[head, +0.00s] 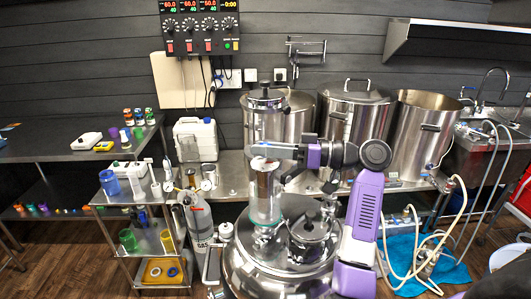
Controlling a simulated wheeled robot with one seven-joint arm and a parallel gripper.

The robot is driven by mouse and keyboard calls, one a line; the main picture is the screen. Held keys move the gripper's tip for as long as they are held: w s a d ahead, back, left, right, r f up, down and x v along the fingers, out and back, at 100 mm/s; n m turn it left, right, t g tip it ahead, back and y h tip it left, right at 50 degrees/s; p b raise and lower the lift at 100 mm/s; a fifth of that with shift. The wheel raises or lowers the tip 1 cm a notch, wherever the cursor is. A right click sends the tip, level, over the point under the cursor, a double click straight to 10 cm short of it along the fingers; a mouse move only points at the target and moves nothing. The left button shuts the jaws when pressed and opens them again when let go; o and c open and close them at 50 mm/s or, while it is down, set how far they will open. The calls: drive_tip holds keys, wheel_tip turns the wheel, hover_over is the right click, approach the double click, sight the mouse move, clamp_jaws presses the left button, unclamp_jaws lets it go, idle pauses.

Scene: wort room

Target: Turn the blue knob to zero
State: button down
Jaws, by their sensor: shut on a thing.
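I cannot make out a blue knob in the head view. My gripper (258,150) points left at the end of my purple and grey arm, level with the top of a clear upright cylinder (265,200). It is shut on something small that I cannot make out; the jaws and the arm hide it. The cylinder stands on a large steel vessel (262,272) with a domed lid. A black control box (200,28) on the wall has several dark round knobs and red displays, and my gripper is well below it.
Steel kettles (352,115) stand on the bench behind my arm. Hoses (440,245) and a blue mat (408,265) lie at the right.

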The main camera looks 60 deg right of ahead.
drive_tip(key=n+g+y+b, duration=0.2)
drive_tip(key=n+y, duration=0.1)
drive_tip(key=y, duration=0.2)
drive_tip(key=shift+f, duration=0.2)
drive_tip(key=shift+n+g+y+b, duration=0.95)
drive_tip(key=shift+n+g+y, duration=0.35)
drive_tip(key=shift+n+y, duration=0.1)
drive_tip(key=shift+a+g, duration=0.1)
drive_tip(key=shift+g, duration=0.2)
drive_tip(key=c, duration=1)
unclamp_jaws()
drive_tip(key=shift+r, duration=0.1)
drive_tip(key=shift+r, duration=0.1)
